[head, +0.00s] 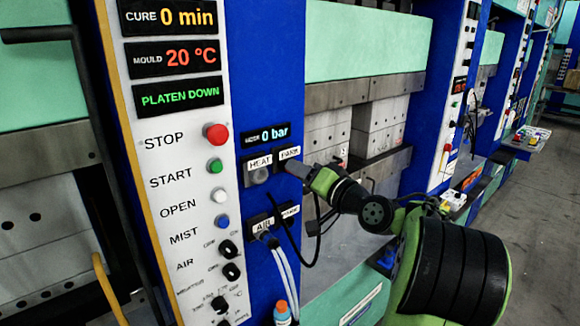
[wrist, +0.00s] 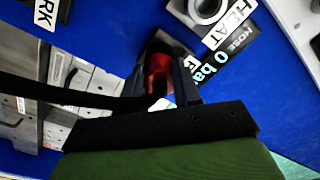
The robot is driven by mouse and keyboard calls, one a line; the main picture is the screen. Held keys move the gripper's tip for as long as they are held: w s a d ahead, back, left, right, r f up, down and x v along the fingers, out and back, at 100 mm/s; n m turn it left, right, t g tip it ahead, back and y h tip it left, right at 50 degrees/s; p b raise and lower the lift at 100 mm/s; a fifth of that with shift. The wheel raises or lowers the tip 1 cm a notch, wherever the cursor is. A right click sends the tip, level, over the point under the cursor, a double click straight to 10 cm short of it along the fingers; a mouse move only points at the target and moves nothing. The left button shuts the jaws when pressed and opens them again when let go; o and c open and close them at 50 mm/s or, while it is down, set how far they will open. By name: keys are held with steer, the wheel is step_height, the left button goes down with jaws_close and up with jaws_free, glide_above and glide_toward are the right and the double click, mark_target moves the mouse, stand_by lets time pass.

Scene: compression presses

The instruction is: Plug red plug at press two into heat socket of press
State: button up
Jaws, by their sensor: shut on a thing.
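The heat socket (head: 259,176), a grey round socket under the HEAT label, is empty and just left of my gripper. It also shows at the top of the wrist view (wrist: 205,8).
The AIR connection (head: 262,224) with pale hoses sits below the heat socket. The plug's black cable (head: 316,229) loops under my gripper. The white button panel (head: 190,200) is to the left, the press platens to the right.

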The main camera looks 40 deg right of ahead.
steer(key=shift+s, duration=0.15)
steer(key=shift+s+d+b, duration=0.1)
steer(key=shift+s+b, duration=0.2)
steer(key=shift+s, duration=0.35)
steer(key=shift+s, duration=0.1)
steer(key=shift+s, duration=0.5)
steer(key=shift+s+b, duration=0.1)
steer(key=shift+b, duration=0.2)
steer(key=s+b, duration=0.1)
steer(key=s, duration=0.3)
